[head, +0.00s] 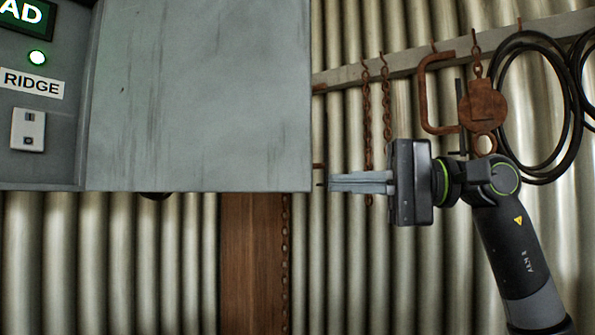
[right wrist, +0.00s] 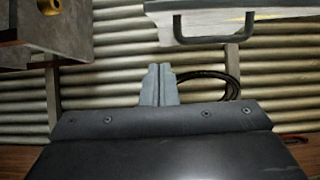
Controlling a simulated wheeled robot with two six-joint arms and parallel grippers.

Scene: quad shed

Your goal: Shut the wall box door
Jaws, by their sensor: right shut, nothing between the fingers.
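The wall box (head: 45,150) is at the left of the head view, with a lit green lamp and a switch on its front. Its grey door (head: 200,95) stands open, a broad flat panel reaching right from the box. My right gripper (head: 332,182) is shut and empty, its fingers pointing left by the door's lower right corner. I cannot tell whether they touch it. In the right wrist view the shut fingers (right wrist: 158,72) point at the corrugated wall. A pale panel with a dark handle (right wrist: 215,24), seemingly the door, is at upper right. My left gripper is out of view.
A grey rail (head: 400,66) with rusty chains, a clamp (head: 427,92) and coiled black cable (head: 540,175) runs along the corrugated wall behind my right arm. A brown post (head: 252,260) stands below the door. A grey block (right wrist: 40,60) is at upper left in the wrist view.

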